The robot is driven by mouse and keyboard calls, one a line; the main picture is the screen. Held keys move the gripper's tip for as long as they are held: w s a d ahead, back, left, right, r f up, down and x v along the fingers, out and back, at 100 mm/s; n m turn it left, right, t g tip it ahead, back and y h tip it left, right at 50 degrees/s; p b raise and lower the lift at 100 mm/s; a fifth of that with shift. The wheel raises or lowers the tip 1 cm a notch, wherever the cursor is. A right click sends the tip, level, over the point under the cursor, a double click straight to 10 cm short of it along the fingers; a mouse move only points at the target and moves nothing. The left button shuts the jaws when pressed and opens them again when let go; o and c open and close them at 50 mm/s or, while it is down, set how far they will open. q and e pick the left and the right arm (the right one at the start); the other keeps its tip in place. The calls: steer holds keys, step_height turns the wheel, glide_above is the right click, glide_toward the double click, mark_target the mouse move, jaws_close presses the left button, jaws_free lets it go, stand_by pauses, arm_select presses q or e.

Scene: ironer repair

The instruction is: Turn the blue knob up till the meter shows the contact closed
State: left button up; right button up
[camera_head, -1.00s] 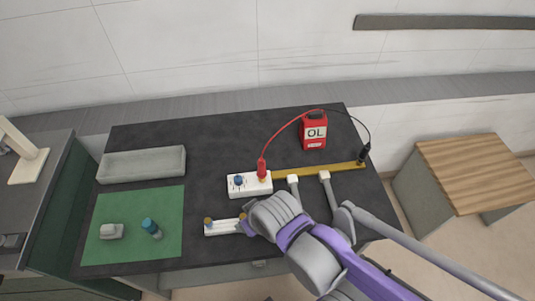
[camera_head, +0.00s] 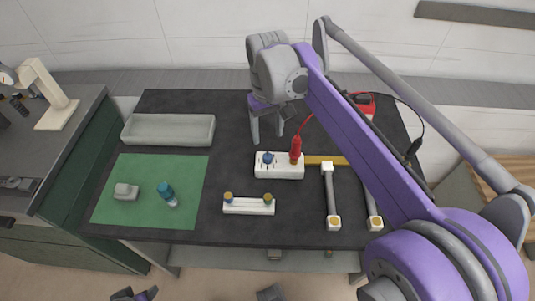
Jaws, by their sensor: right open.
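The blue knob (camera_head: 267,157) stands on top of a white block (camera_head: 280,172) at the middle of the dark bench. A red probe (camera_head: 296,150) stands on the block's right end. My right gripper (camera_head: 268,138) is open and empty, fingers pointing down. In the picture its fingertips are just above the knob, apart from it; their exact height is hard to tell. The red meter (camera_head: 365,100) at the back right is mostly behind my right arm, and its display is hidden. My left gripper does not show clearly.
A brass strip (camera_head: 326,161) runs right from the block. Two grey bars (camera_head: 332,195) lie at the right. A white strip with brass posts (camera_head: 248,208) lies in front. A green mat (camera_head: 140,200) holds a blue-capped bottle (camera_head: 167,192) and small grey block (camera_head: 126,191). A grey tray (camera_head: 168,142) stands behind.

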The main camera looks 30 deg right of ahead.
mark_target(268, 156)
step_height(268, 156, down, 9)
steer(key=shift+r+b, duration=0.1)
steer(key=shift+b, duration=0.65)
jaws_close()
